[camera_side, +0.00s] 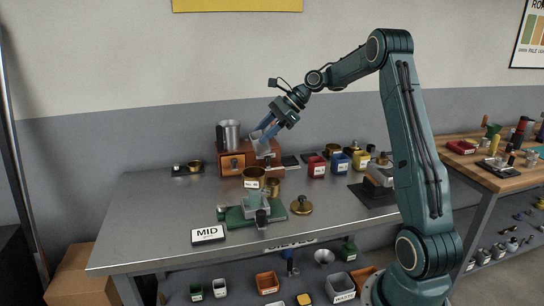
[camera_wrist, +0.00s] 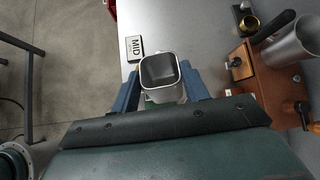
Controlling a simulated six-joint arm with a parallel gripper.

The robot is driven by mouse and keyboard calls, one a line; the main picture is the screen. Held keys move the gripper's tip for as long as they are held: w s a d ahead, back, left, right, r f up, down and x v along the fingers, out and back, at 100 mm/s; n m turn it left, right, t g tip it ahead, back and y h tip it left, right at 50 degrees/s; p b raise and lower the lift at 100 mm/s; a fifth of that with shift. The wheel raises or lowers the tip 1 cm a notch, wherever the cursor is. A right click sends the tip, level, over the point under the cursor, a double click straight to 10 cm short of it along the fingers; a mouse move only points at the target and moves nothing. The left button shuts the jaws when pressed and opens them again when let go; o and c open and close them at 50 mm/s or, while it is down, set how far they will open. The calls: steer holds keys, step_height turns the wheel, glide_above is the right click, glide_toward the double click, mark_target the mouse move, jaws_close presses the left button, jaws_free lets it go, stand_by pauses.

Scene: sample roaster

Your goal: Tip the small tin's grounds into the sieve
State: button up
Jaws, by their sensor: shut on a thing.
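My gripper (camera_side: 268,131) is shut on a small grey square tin (camera_side: 257,136), held in the air in front of the wooden box. In the wrist view the tin (camera_wrist: 165,95) sits between my two blue fingers, its open mouth in sight. Its inside looks dark grey, and I cannot tell how much grounds it holds. The tin looks tilted in the side view. The sieve's inside is not clearly visible.
A wooden drawer box (camera_side: 234,163) with a metal cup (camera_side: 229,134) stands behind. Red (camera_side: 316,167), blue (camera_side: 340,164) and yellow (camera_side: 361,160) bins stand right.

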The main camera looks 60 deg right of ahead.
steer(key=shift+d+f+m+t+y, duration=0.1)
steer(key=shift+f+m+t+y, duration=0.1)
steer(key=shift+t+y, duration=0.35)
steer(key=shift+d+f+m+t+y, duration=0.1)
steer(key=shift+f+m+t+y, duration=0.15)
steer(key=shift+y, duration=0.5)
steer(key=shift+w, duration=0.1)
